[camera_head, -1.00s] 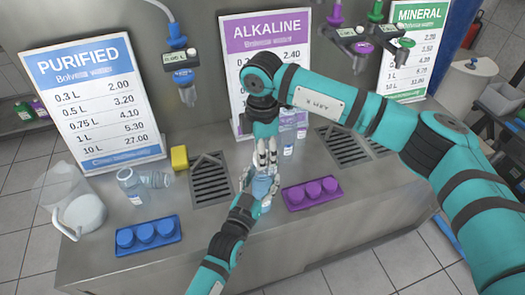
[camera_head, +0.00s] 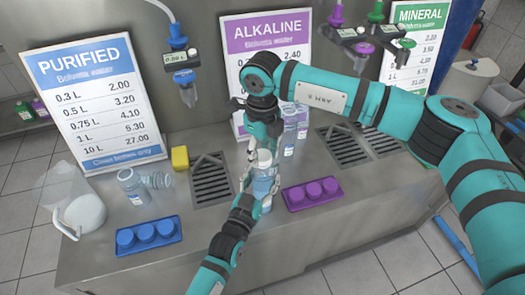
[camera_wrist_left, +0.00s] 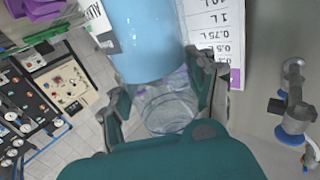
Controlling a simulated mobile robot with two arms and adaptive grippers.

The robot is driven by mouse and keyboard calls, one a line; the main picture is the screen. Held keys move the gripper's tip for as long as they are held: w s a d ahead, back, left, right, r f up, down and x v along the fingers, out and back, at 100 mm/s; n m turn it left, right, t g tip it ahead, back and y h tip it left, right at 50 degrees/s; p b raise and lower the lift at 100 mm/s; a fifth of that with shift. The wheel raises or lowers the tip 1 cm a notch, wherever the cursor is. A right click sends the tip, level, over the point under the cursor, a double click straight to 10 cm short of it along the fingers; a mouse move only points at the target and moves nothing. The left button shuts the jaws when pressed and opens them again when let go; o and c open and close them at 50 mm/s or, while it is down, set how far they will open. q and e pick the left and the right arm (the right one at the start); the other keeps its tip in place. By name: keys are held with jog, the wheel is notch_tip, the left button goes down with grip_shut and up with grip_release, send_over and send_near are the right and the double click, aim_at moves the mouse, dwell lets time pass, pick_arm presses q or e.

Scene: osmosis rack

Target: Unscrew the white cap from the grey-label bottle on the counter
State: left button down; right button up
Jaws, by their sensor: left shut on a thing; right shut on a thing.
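A bottle of light-blue liquid (camera_head: 264,184) is upright between my two grippers at the middle of the counter (camera_head: 230,215). My left gripper (camera_head: 256,190) is shut around its body. In the left wrist view the bottle's blue body (camera_wrist_left: 148,40) fills the top centre, above the gripper's two fingers. My right gripper (camera_head: 262,143) comes down from above and is shut at the bottle's top. A pale part, apparently the white cap (camera_head: 264,156), shows just below its fingers. The fingers partly hide the top, so I cannot tell whether cap and neck are apart.
A purple tray (camera_head: 290,206) of purple caps is right of the bottle; a blue tray (camera_head: 150,249) of blue caps is front left. Clear bottles (camera_head: 133,186), a yellow sponge (camera_head: 180,157) and a pitcher (camera_head: 85,213) are left. Other bottles (camera_head: 289,138) stand behind. Drain grates flank the middle.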

jog(key=n, duration=0.6)
jog(key=shift+n, duration=0.4)
jog(key=n, duration=1.5)
jog(key=shift+d, duration=0.1)
jog(key=n, duration=0.4)
jog(key=shift+r, duration=0.1)
jog(key=n, duration=0.4)
jog(key=shift+r, duration=0.1)
jog(key=shift+r, duration=1)
